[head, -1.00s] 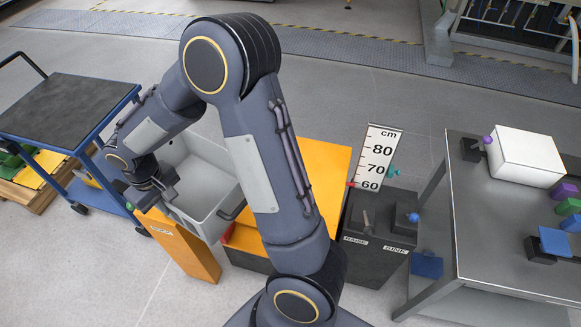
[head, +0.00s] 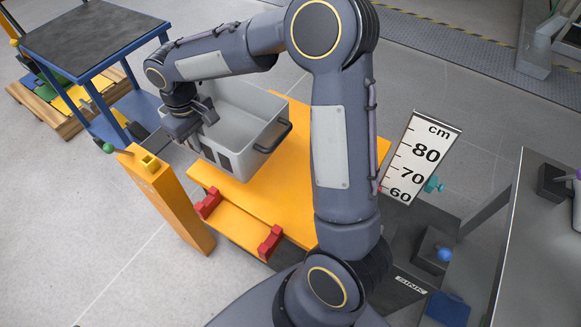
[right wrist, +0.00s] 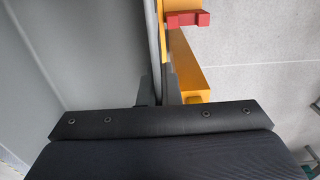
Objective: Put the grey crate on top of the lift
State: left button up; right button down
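The grey crate (head: 262,106) is an open bin with a dark handle on its right side, at upper centre left in the head view. It is over the back left part of the orange lift top (head: 262,192); I cannot tell whether it rests there or hangs just above. My right gripper (head: 196,122) is at the crate's near left wall. In the right wrist view, the fingers (right wrist: 158,92) close on both sides of the crate's wall (right wrist: 153,35). My forearm and gripper hide part of the crate. My left gripper is not in view.
Red stops (head: 208,204) stand on the lift's front edge. An orange post (head: 178,207) with a green-knobbed lever (head: 108,148) stands at front left. A scale board (head: 420,160), a dark control box (head: 405,270) and a grey table (head: 540,235) are right. A blue cart (head: 85,38) is at back left.

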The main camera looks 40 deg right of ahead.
aim_at(255, 166)
jog(key=s+d+f, duration=0.1)
jog(key=s, duration=0.1)
jog(key=s+d+f, duration=0.1)
jog(key=s+d, duration=0.1)
jog(key=s+d+f, duration=0.1)
jog(key=d, duration=0.1)
jog(key=shift+s+d+f+b, duration=0.25)
jog(key=shift+s+b, duration=0.15)
jog(key=s+d+f, duration=0.2)
jog(key=f, duration=0.1)
jog(key=s+d+f+b, duration=0.1)
jog(key=f, duration=0.1)
jog(key=shift+s, duration=0.25)
jog(key=shift+s+d+f+b, duration=0.15)
jog(key=shift+f, duration=0.6)
jog(key=shift+s+d+f+b, duration=0.15)
jog(key=shift+d+f+b, duration=0.05)
jog(key=shift+f, duration=0.55)
jog(key=shift+s+d+f+b, duration=0.15)
jog(key=shift+f, duration=0.6)
jog(key=c, duration=2.1)
grip_release()
jog(key=shift+f, duration=0.25)
jog(key=o, duration=0.5)
jog(key=shift+r, duration=0.1)
jog(key=shift+c, duration=0.2)
